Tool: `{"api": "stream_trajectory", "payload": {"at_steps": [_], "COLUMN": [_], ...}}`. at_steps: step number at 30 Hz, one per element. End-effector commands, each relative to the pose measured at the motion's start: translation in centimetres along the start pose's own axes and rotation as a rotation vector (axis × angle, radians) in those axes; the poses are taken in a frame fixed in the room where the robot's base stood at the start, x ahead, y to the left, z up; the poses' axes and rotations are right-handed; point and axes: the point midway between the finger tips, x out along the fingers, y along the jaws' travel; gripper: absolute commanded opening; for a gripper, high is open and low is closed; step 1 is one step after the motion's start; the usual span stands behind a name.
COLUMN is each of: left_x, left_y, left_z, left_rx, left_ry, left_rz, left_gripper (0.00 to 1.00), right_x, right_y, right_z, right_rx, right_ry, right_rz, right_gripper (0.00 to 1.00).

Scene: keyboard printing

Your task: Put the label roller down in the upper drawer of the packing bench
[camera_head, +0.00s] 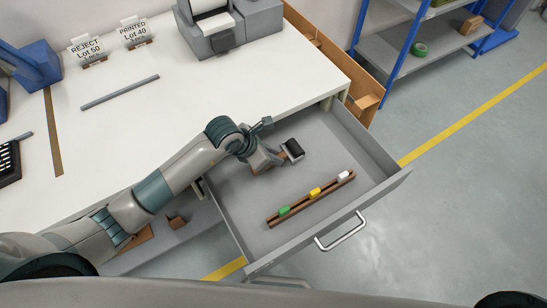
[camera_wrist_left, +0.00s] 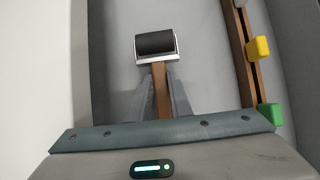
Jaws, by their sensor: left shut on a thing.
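The label roller (camera_head: 292,149) has a black cylinder in a pale metal frame and a brown wooden handle. My left gripper (camera_head: 270,161) is shut on its handle, and the roller is in or just above the open upper drawer (camera_head: 245,187), toward its back. In the left wrist view the roller (camera_wrist_left: 155,44) points away from my left gripper (camera_wrist_left: 161,95), its handle between the fingers. I cannot tell whether the roller touches the drawer floor. My right gripper is not in view.
A wooden rack (camera_head: 310,198) with green, yellow and white pieces lies in the drawer, in front of the roller. The drawer handle (camera_head: 342,231) is at its front. The white bench top (camera_head: 110,120) holds a grey bar (camera_head: 120,92) and a printer (camera_head: 230,25). Bare drawer floor surrounds the roller.

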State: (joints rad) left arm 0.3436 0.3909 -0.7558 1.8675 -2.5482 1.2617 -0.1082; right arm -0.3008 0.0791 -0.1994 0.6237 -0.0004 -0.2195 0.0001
Motion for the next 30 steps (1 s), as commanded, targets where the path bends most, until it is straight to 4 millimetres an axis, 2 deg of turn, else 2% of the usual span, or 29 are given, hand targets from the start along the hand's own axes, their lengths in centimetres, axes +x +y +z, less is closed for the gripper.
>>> {"api": "stream_trajectory", "payload": {"at_steps": [6,17,18,20,30], "left_x": [1.7,2.0,2.0,1.9,1.9], "left_y": [0.0,0.0,0.0,0.0,0.0], "left_z": [-1.1,-1.3,-1.3,-1.3,-1.2], "left_rx": [-0.002,0.000,0.000,0.000,0.000], "left_ry": [0.000,-0.001,0.000,0.000,0.000], "left_rz": [-0.001,0.000,0.000,0.000,0.000], "left_gripper": [0.00,0.00,0.23,0.37,0.37], "right_x": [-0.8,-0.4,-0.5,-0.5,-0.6], "right_y": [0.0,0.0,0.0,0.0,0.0], "right_z": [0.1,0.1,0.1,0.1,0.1], "right_rx": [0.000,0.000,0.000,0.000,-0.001], "right_ry": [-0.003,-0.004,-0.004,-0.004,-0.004], "right_rz": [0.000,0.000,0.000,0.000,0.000], "right_gripper": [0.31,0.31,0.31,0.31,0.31]}}
